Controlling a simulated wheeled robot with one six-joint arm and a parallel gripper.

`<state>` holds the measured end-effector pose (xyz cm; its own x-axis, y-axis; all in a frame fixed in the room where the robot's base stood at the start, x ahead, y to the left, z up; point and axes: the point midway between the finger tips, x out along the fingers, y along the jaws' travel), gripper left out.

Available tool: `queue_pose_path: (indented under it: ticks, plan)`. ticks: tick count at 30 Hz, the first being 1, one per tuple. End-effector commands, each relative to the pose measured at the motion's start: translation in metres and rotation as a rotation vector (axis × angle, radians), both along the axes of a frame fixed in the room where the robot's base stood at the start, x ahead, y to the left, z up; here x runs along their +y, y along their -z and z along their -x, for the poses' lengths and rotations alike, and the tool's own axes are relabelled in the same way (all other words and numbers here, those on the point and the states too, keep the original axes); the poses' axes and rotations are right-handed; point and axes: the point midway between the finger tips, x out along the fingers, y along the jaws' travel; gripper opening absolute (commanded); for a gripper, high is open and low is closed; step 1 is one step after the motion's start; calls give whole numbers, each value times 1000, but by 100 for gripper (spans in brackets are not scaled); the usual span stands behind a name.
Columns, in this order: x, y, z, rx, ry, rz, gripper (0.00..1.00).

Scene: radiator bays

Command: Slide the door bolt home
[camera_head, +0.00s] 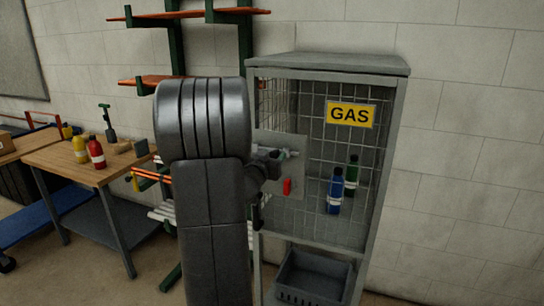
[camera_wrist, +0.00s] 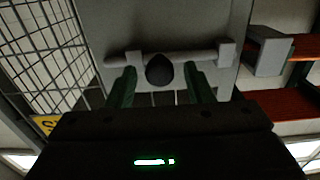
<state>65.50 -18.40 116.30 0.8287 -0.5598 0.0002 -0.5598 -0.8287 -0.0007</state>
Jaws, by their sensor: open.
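The door bolt is a pale rod (camera_wrist: 195,57) lying across a grey plate (camera_wrist: 190,20) on the mesh door, with a dark round knob (camera_wrist: 160,70). In the wrist view, the rod runs between brackets, and its right end shows at the right bracket (camera_wrist: 227,52). A grey block (camera_wrist: 268,52) stands further right across a gap. My gripper (camera_wrist: 162,84) is open, its green fingers on either side of the knob; I cannot tell whether they touch it. In the head view, my gripper (camera_head: 272,162) is at the door plate (camera_head: 292,138), and my arm partly hides the door's left side.
The cage (camera_head: 398,110) bears a yellow GAS sign (camera_head: 350,115). Blue (camera_head: 335,194) and green (camera_head: 351,175) bottles stand behind mesh, above a grey crate (camera_head: 308,275). A red item (camera_head: 287,186) is below the bolt. A wooden table (camera_head: 75,165) is left; orange shelves (camera_head: 190,17) stand behind my arm.

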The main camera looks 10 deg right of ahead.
Motion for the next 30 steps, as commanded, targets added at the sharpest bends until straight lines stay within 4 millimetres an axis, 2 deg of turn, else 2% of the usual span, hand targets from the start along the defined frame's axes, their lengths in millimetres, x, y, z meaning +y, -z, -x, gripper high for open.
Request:
queue_pose_path:
  ticks: [8, 15, 22, 30]
  plan:
    - [0, 0, -1, 0, 0, 0, 45]
    - [0, 0, -1, 1, 0, 1, 0]
    - [6, -1, -5, 2, -3, 0, 0]
    - [40, -2, -28, 2, -4, 0, 0]
